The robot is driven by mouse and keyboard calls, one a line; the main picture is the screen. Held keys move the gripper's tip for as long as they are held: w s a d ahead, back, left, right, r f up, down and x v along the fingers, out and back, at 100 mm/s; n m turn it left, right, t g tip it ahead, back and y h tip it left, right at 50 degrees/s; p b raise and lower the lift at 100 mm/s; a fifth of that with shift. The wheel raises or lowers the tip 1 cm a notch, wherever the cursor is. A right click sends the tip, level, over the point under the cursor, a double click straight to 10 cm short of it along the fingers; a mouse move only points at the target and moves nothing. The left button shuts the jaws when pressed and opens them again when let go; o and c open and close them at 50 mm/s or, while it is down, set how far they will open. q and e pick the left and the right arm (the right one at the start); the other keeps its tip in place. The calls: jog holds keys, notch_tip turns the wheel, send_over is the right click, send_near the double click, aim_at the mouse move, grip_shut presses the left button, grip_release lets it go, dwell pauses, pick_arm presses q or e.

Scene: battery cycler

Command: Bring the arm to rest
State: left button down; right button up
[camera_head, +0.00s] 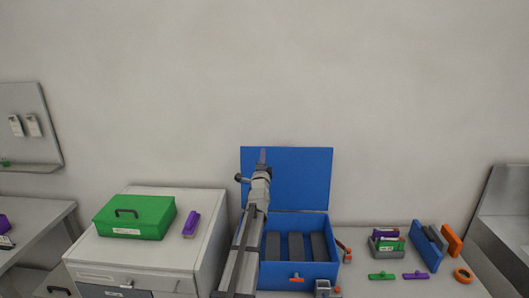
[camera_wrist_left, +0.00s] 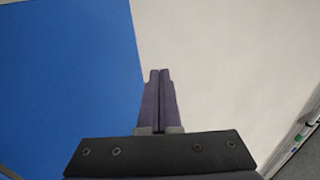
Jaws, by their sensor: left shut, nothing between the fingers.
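My left arm rises from the bottom of the head view, and its gripper (camera_head: 262,156) is in front of the raised blue lid (camera_head: 303,178). In the left wrist view the two purple fingers of the left gripper (camera_wrist_left: 160,74) are pressed together with nothing between them. The blue lid also fills the left side of that view (camera_wrist_left: 65,70), and the pale wall fills most of the rest. The fingers look apart from the lid, though the exact gap cannot be told. My right gripper does not show in either view.
The open blue box (camera_head: 325,272) holding grey blocks stands beside my arm. A white cabinet (camera_head: 150,260) at left carries a green case (camera_head: 135,217) and a purple item (camera_head: 191,223). A grey bin (camera_head: 387,250), blue panel (camera_head: 424,245) and orange ring (camera_head: 464,275) lie at right.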

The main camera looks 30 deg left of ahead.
pick_arm(q)
jog(key=s+d, duration=0.3)
jog(key=s, duration=0.3)
jog(key=shift+s+r+p, duration=0.15)
jog(key=shift+r+p, duration=0.2)
jog(key=shift+r, duration=0.1)
